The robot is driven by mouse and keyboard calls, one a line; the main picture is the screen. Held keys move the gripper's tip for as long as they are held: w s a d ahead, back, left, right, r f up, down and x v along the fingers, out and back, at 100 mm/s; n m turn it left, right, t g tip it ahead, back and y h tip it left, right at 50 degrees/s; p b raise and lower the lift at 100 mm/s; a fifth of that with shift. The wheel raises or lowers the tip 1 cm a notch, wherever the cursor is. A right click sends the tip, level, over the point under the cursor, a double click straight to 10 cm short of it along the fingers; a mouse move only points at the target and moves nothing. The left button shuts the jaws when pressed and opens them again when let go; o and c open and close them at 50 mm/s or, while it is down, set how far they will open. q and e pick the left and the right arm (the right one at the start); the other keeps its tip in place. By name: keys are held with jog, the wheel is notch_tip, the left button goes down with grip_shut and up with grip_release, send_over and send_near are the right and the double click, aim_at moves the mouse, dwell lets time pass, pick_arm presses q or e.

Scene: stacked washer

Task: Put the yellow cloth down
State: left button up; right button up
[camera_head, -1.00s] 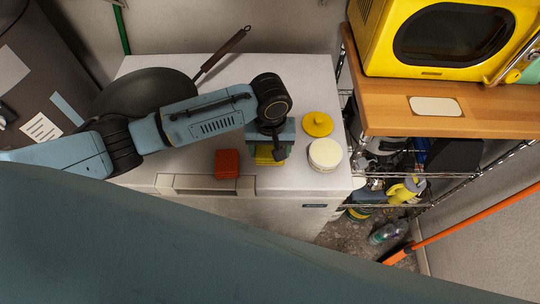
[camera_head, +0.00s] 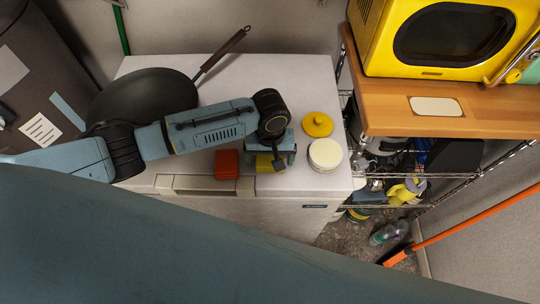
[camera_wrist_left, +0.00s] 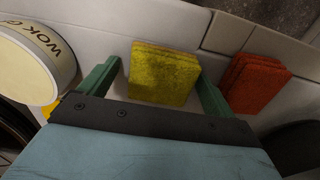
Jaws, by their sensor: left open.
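The yellow cloth (camera_wrist_left: 163,75) is a folded square lying on the white washer top. In the left wrist view it lies between the two green fingers of my left gripper (camera_wrist_left: 157,88), with a gap at the left finger and the right finger close beside it. My left gripper (camera_head: 271,161) is open above the cloth. In the head view only part of the yellow cloth (camera_head: 264,161) shows under the gripper. My right gripper is not in view.
A red cloth (camera_head: 227,164) lies left of the gripper. A white round tub (camera_head: 325,155) and a yellow lid (camera_head: 317,124) stand to its right. A wok (camera_head: 146,97) sits behind my arm. The washer's front edge is close.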

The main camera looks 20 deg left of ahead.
aim_at(270, 157)
pick_arm(q)
notch_tip(270, 157, up, 12)
jog(key=p, duration=0.1)
jog(key=shift+r, duration=0.2)
dwell(0.3)
dwell(0.4)
